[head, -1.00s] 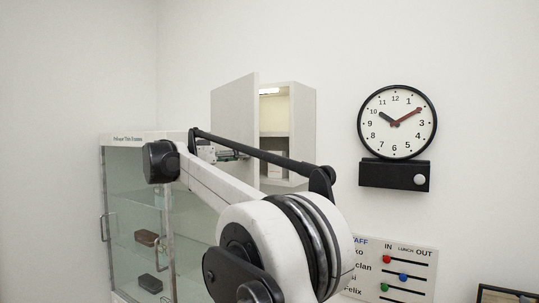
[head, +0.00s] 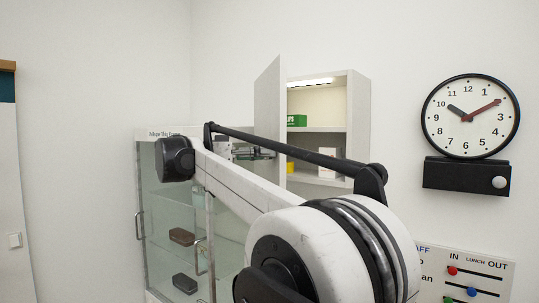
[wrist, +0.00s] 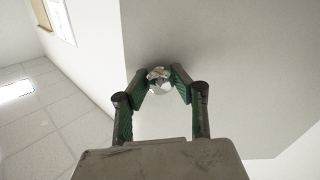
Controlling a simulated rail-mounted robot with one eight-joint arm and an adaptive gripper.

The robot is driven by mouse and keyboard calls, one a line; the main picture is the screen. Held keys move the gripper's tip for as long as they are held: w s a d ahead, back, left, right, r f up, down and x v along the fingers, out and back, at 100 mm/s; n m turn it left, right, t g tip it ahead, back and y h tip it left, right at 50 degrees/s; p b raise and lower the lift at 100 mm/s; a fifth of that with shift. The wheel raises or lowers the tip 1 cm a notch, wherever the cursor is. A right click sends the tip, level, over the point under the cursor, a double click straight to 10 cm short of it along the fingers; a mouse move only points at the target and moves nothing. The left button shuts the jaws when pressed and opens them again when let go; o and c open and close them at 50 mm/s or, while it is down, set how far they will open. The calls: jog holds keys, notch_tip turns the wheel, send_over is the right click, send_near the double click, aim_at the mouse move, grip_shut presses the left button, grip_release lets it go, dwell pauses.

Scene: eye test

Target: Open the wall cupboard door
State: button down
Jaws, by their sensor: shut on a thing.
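The wall cupboard (head: 358,130) hangs on the wall, with its door (head: 268,100) swung well open toward the left. Its lit inside shows. A shiny round knob (wrist: 158,74) sits on the door's pale face in the wrist view. My gripper (wrist: 160,82) is shut on the knob, one green-padded finger on each side. In the head view my gripper (head: 262,154) is small at the door's lower part, and my arm hides the bottom of the door and cupboard.
A green box (head: 297,120) and a white box (head: 327,162) stand on the cupboard's shelves. A glass cabinet (head: 150,215) stands below left. A wall clock (head: 470,116) and a staff board (head: 490,272) are at the right.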

aim_at(275, 115)
jog(key=c, duration=1.4)
grip_release()
jog(key=shift+o, duration=0.2)
jog(key=shift+r, duration=0.15)
notch_tip(275, 115, up, 10)
jog(key=shift+f, duration=0.1)
